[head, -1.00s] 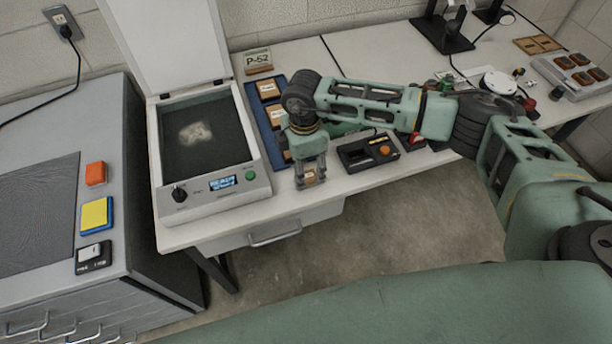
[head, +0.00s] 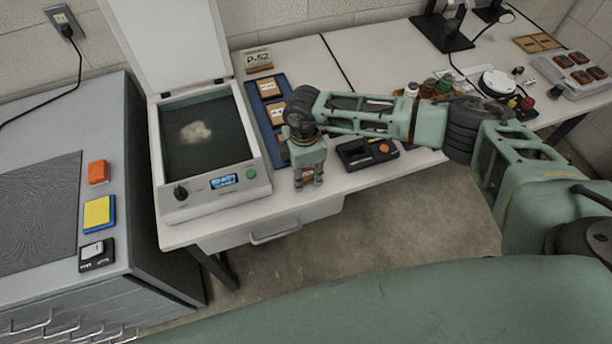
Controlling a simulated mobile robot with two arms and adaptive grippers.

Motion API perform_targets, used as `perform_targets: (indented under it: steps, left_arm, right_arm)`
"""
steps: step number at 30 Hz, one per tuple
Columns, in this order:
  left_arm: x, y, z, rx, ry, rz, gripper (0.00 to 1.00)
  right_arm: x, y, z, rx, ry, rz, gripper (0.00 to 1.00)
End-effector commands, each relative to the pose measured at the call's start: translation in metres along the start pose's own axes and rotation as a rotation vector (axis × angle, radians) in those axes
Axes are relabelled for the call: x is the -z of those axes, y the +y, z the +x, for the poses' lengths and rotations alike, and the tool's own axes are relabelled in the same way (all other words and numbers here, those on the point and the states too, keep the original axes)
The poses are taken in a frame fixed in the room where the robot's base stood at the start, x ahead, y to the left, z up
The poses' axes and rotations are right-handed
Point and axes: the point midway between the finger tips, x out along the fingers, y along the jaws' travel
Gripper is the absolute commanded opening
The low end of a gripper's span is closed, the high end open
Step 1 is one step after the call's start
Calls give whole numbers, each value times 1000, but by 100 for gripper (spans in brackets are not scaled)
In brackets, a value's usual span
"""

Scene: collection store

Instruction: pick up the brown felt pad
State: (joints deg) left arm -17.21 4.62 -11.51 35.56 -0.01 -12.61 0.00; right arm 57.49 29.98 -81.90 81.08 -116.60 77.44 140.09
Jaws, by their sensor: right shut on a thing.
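My right gripper (head: 308,183) points down over the front strip of the white table, just right of the scanner-like box. It is shut on a small brown thing, which I take to be the brown felt pad (head: 308,175); the fingers hide most of it. I cannot tell whether the pad touches the table. My left gripper is not in view.
A blue tray (head: 261,119) with brown labelled squares lies behind my right gripper. The open-lidded box (head: 258,185) stands to the left, a black device with an orange button (head: 366,152) to the right. Several small jars (head: 428,88) stand behind my forearm.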

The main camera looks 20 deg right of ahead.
Motion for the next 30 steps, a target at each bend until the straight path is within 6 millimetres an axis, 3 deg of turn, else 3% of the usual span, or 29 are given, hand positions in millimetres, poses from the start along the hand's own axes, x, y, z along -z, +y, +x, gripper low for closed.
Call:
perform_targets:
  steps: [11, 14, 18, 30]
  left_arm:
    - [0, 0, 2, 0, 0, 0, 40]
    - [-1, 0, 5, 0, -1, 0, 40]
    - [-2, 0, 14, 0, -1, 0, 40]
    - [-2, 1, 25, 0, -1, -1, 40]
  right_arm:
    - [0, 1, -6, -1, 1, 1, 9]
    - [0, 1, -15, -2, 2, 1, 9]
    - [0, 2, -41, -6, 1, -2, 9]
    - [-3, -78, -85, -2, 1, -3, 9]
